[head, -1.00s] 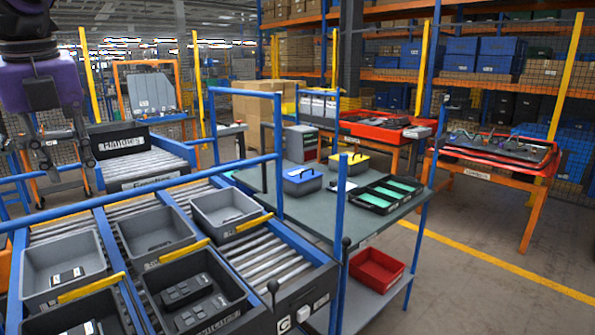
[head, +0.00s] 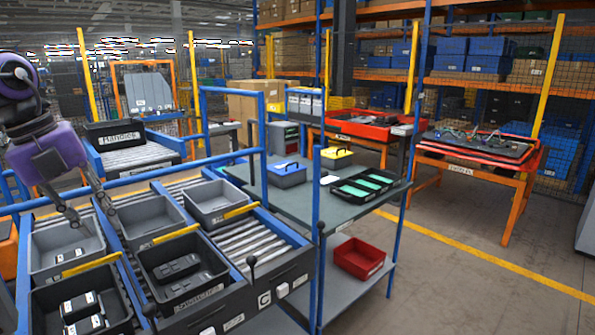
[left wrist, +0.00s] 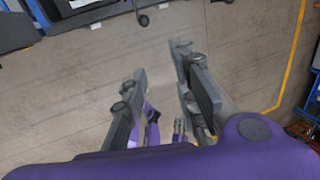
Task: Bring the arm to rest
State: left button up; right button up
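My left arm, black and purple, comes in from the left edge of the head view. Its gripper (head: 94,216) slants down to the right, in front of the left grey bin (head: 45,263) in the picture. The two grey fingers stand apart with nothing between them. In the left wrist view the open gripper (left wrist: 159,62) has bare concrete floor behind its fingers. My right gripper is in neither view.
Grey and black bins (head: 181,268) with dark parts stand on the roller line (head: 263,246). A blue-framed bench (head: 345,212) holds a blue toolbox (head: 287,174) and a green-lined tray (head: 362,184). A red bin (head: 359,258) sits on its lower shelf.

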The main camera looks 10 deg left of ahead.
pick_arm(q)
jog(key=s+d+f+n+t+h+p, duration=0.1)
jog(key=s+d+f+n+t+h, duration=0.2)
jog(key=f, duration=0.9)
jog(key=s+d+f+n+t+p, duration=0.1)
jog(key=s+f+n+t, duration=0.4)
jog(key=f, duration=0.6)
jog(key=s+d+f+n+t+h+p, duration=0.15)
jog(key=f+n, duration=0.35)
jog(key=f, duration=0.7)
jog(key=s+d+f+n+g+y, duration=0.3)
jog(key=s+d+f+n+y, duration=0.3)
jog(key=s+d+f+n, duration=0.7)
jog(key=s+d+f, duration=0.3)
jog(key=s+f, duration=0.1)
jog(key=s, duration=0.2)
jog(key=shift+s+p, duration=0.4)
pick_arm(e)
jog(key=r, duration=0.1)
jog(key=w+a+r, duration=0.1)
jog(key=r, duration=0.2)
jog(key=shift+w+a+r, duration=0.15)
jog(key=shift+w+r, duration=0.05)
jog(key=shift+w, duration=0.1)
pick_arm(q)
jog(key=shift+d+f+g, duration=0.1)
jog(key=shift+g, duration=0.15)
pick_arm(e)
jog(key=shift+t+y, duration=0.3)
